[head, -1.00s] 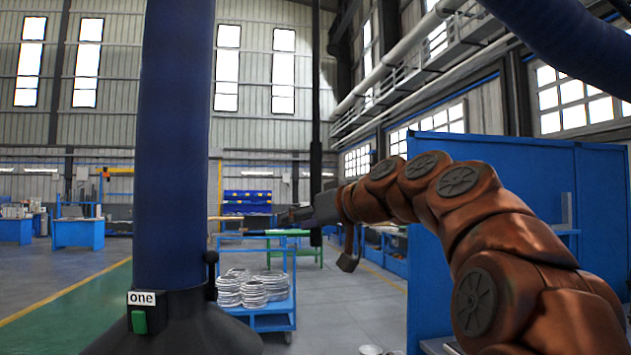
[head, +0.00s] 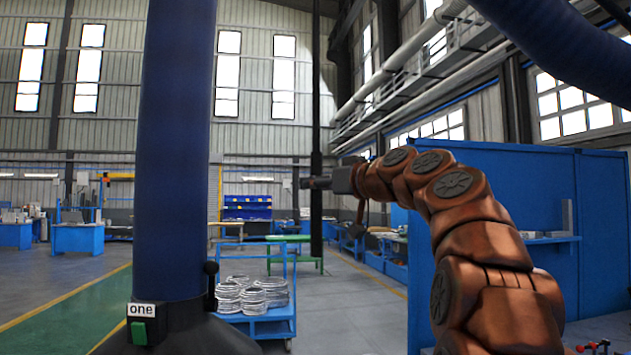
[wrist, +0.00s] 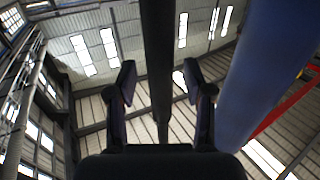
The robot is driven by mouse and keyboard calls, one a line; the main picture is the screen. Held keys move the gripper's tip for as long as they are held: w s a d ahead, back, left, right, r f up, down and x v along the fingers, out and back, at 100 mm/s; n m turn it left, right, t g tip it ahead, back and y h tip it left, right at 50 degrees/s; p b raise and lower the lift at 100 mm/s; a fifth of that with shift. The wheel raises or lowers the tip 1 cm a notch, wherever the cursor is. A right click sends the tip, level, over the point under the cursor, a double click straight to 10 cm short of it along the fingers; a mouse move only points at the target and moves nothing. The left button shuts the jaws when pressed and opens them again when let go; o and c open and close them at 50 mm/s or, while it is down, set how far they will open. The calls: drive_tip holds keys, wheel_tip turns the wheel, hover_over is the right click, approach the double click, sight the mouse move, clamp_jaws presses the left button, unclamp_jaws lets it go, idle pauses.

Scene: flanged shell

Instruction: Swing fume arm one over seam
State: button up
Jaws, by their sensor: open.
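Fume arm one is a thick dark blue hose (head: 178,150) hanging upright at the left of the head view. At its foot is a black hood (head: 190,330) with a white "one" label, a green button (head: 138,333) and a black lever (head: 211,285). My gripper (head: 308,183) is to the right of the hose, apart from it, at the dark hanging pole (head: 316,100). In the wrist view the fingers (wrist: 160,85) are spread, with the dark pole (wrist: 157,50) showing between them; contact cannot be told. The hose (wrist: 265,70) passes to their right. No seam is identifiable.
A blue cart (head: 270,328) with several silver coils (head: 250,293) stands behind the hood. A blue partition (head: 500,200) is at the right behind my arm. Another dark blue hose (head: 560,45) crosses the upper right. Grey floor is clear in the middle.

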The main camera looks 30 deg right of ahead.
drive_tip(key=shift+w+a, duration=0.1)
drive_tip(key=shift+w, duration=0.5)
clamp_jaws()
idle(0.3)
